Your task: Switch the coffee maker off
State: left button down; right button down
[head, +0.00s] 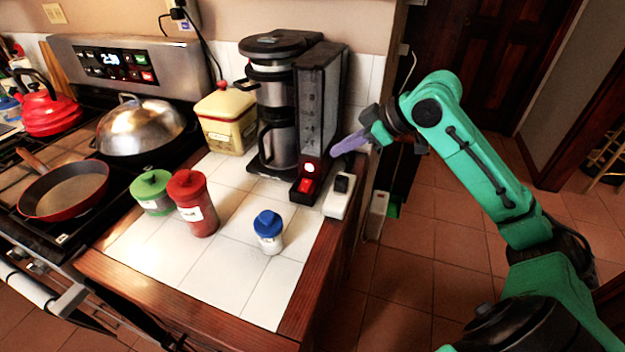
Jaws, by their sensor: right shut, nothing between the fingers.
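The coffee maker (318,100) is black and stands at the back right of the white-tiled counter (190,262). A steel and black carafe (279,130) sits in it. Low on its front is a lit red-white light (310,168), with a red switch (306,185) just below. My right gripper (336,153) is shut and empty. Its purple fingers point left, close to the right side of the coffee maker near the light; I cannot tell whether they touch it. My left gripper is not in view.
A white power strip (339,196) with a black plug lies right of the switch. A blue-lidded jar (269,232), a red jar (194,204) and a green jar (152,192) stand in front. A yellow canister (226,122) is left of the carafe.

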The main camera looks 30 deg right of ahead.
jog(key=p, duration=0.5)
send_over(302, 180)
jog(key=s+d, duration=0.2)
jog(key=s, duration=0.1)
jog(key=f, duration=0.6)
jog(key=shift+s+a+f, duration=0.1)
jog(key=shift+a+f, duration=0.15)
jog(key=f, duration=0.3)
jog(key=shift+w+f+p, duration=0.3)
jog(key=shift+f+p, duration=0.1)
jog(key=shift+d+f, duration=0.1)
jog(key=shift+f, duration=0.35)
